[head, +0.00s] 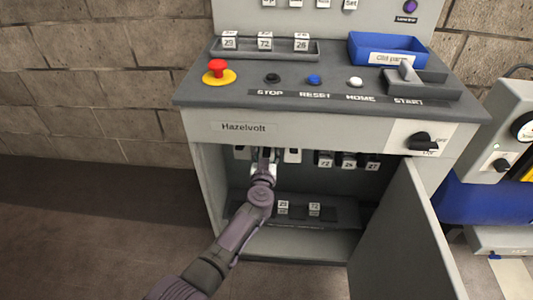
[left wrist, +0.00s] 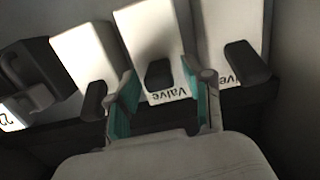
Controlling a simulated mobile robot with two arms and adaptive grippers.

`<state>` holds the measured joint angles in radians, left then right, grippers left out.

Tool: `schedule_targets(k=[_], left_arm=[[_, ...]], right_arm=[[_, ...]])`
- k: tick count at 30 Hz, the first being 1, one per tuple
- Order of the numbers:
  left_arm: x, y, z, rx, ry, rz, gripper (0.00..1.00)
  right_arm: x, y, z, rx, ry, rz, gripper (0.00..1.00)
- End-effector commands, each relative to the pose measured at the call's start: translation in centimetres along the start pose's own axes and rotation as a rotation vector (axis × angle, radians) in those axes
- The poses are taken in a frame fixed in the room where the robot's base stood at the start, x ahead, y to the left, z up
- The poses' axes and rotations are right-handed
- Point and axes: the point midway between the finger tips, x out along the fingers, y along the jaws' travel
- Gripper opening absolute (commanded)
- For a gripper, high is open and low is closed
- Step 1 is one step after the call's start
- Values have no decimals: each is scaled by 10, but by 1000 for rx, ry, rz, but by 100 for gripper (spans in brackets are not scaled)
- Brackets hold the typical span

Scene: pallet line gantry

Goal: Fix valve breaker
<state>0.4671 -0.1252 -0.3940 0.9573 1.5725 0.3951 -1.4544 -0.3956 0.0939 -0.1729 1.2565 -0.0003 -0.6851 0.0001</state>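The valve breaker (left wrist: 150,28) is a white block with a black toggle (left wrist: 159,75), its "Valve" label upside down in the left wrist view. It sits in a row between two other white breakers. My left gripper (left wrist: 160,98) is open, with teal-padded fingers apart on either side of the toggle's lower end; I cannot tell whether they touch it. In the head view my left gripper (head: 264,160) reaches into the open cabinet (head: 215,190) and mostly hides the valve breaker. My right gripper is not in view.
The cabinet door (head: 405,235) stands open at the right. Black breakers tagged 72, 26 and 27 (head: 348,161) hang right of the white ones. A lower tray (head: 335,213) holds tagged parts 29 and 72. Above are a red emergency button (head: 217,68) and a blue bin (head: 380,45).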

Motion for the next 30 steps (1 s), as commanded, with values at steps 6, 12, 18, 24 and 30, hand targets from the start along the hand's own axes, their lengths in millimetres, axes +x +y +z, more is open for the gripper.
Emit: schedule_targets(k=[6, 12, 18, 24, 30], left_arm=[[-1, 0, 2, 0, -4, 0, 52], [-12, 2, 4, -7, -7, 2, 52], [-47, 1, 5, -7, -7, 0, 52], [-88, 0, 3, -4, -5, 0, 52], [-114, 0, 2, 1, -2, 0, 52]], right_arm=[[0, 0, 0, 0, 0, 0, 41], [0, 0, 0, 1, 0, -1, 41], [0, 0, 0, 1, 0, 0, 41], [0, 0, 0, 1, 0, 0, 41], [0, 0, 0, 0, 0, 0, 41]])
